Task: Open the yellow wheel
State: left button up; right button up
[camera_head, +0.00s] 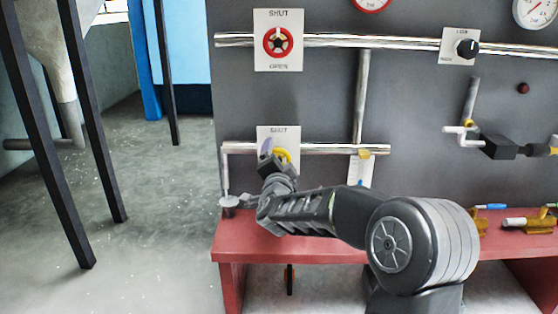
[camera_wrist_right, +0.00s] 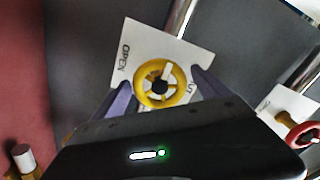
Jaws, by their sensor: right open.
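The yellow wheel (camera_wrist_right: 161,84) sits on a white plate (camera_wrist_right: 190,48) marked OPEN and SHUT. In the right wrist view my right gripper (camera_wrist_right: 159,88) is open, with one finger on each side of the wheel. I cannot tell whether the fingers touch its rim. In the head view my right arm comes in from the right, and the gripper (camera_head: 274,160) covers part of the yellow wheel (camera_head: 284,156). The plate (camera_head: 278,132) shows SHUT at its top; its lower part is hidden. My left gripper is not in view.
A red wheel (camera_head: 278,42) on its own SHUT/OPEN plate is above. Chrome pipes (camera_head: 400,43) cross the grey panel (camera_head: 310,95). A red bench (camera_head: 232,247) runs below my arm. A black knob (camera_head: 467,47) is at right; open floor (camera_head: 150,210) lies left.

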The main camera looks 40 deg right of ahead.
jog(key=v, duration=0.7)
jog(key=shift+s+a, duration=0.3)
jog(key=w+a+f+n+y, duration=0.3)
jog(key=a+f+n+y, duration=0.35)
jog(key=a+f, duration=0.45)
jog(key=s+a+f+n+g+y+p, duration=0.2)
jog(key=s+a+f+n, duration=0.1)
jog(key=a+f, duration=0.4)
jog(key=s+a+f+n+g+y+p, duration=0.1)
jog(key=s+a+f+n+g+y, duration=0.15)
jog(key=a+f, duration=0.45)
jog(key=s+a+f+n+g+y+p, duration=0.1)
jog(key=s+a+f+g+p, duration=0.1)
jog(key=s+f, duration=0.4)
jog(key=s+a+f+n+g+y+p, duration=0.1)
jog(key=s+a+f+g, duration=0.3)
jog(key=s, duration=0.8)
jog(key=s+a+f+n+g+y+p, duration=0.2)
jog(key=s+a+f+g+p, duration=0.1)
jog(key=s+a+f, duration=0.2)
jog(key=s+f, duration=0.2)
jog(key=s, duration=0.2)
jog(key=shift+s+a+f+n, duration=0.15)
jog(key=shift+a+f+n, duration=0.2)
jog(key=shift+f+n, duration=0.05)
